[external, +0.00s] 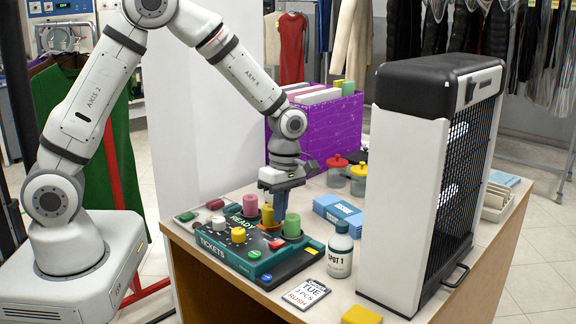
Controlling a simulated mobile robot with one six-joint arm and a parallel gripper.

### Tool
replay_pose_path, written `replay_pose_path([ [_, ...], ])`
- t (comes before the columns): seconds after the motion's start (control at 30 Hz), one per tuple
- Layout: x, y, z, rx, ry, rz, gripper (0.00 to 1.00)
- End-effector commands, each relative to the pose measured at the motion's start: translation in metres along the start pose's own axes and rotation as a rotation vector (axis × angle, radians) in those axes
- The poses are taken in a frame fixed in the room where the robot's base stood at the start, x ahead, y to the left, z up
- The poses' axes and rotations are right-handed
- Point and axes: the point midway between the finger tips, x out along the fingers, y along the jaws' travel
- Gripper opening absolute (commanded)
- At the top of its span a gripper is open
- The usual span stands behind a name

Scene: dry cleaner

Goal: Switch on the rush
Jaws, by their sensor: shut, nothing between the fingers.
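A dark teal control box (245,262) lies on the counter, lettered READY and TICKETS. My gripper (281,211) points down, fingers shut and empty, just over the box's back edge by the yellow and green cylinders. I cannot tell whether it touches anything. No switch labelled rush is readable; a card (307,293) reads TUE, 3 PCS, RUSH.
A white bottle marked SPOT 1 (340,254) stands right of the box. A tall white and black unit (405,190) blocks the right side.

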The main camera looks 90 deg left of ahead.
Motion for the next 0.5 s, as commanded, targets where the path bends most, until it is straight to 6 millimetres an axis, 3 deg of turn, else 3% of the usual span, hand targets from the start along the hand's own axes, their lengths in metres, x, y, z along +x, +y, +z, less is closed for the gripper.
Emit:
replay_pose_path([
  [0.2, -0.049, 0.001, 0.0, 0.0, -0.003, 0.007, 0.0],
  [0.5, -0.083, 0.0, 0.0, 0.0, 0.0, 0.002, 0.0],
])
